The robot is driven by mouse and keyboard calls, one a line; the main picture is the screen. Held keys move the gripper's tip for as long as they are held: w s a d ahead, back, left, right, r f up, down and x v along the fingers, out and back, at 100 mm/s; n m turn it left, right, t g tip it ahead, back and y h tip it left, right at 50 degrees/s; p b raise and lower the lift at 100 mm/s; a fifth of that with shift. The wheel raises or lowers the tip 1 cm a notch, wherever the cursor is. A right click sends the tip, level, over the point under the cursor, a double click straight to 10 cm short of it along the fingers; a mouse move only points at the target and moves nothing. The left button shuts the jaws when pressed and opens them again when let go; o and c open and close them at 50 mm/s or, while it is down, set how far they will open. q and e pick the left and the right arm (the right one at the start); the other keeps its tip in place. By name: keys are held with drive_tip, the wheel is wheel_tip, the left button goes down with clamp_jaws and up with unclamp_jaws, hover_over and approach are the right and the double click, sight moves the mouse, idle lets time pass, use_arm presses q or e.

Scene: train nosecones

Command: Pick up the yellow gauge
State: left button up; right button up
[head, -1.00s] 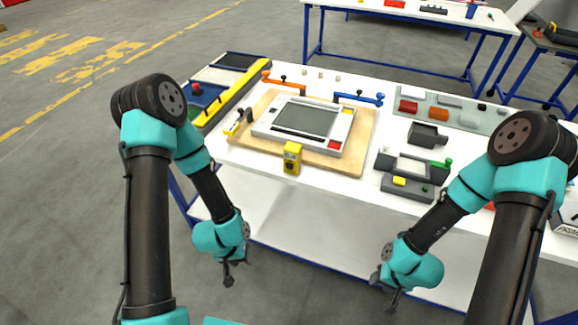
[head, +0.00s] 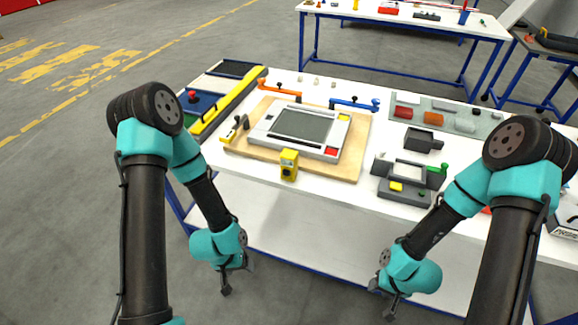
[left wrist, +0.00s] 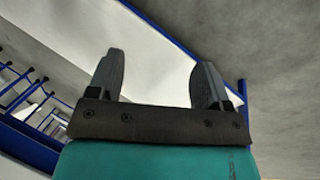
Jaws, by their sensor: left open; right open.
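The yellow gauge (head: 289,165) is a small upright block with a dark round face, standing at the front edge of the white table, just in front of the wooden board (head: 345,170). My left gripper (head: 225,290) hangs low in front of the table, below and to the left of the gauge, empty. In the left wrist view its two fingers (left wrist: 160,80) stand wide apart with nothing between them. My right gripper (head: 389,312) is open and empty, low in front of the table, to the right of and below the gauge. The gauge is not in the left wrist view.
A grey framed panel (head: 266,139) lies on the board, with an orange-handled clamp (head: 283,90) and a blue-handled clamp (head: 352,104) behind. A grey fixture (head: 405,193) stands to the right. A long yellow bar (head: 229,107) lies left. The table's front edge separates both grippers from the tabletop.

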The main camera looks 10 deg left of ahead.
use_arm(q)
drive_tip(key=w+a+r+m, duration=0.2)
drive_tip(key=w+a+r, duration=0.2)
drive_tip(key=w+r, duration=0.3)
wheel_tip(320, 180, up, 36)
drive_tip(key=m+y, duration=0.4)
drive_tip(key=m, duration=1.6)
hover_over(289, 153)
drive_tip(key=shift+d+f+g, duration=0.1)
drive_tip(key=shift+f+g, duration=0.1)
drive_tip(key=shift+g, duration=0.2)
wheel_tip(289, 153, down, 12)
drive_tip(key=shift+f, duration=0.15)
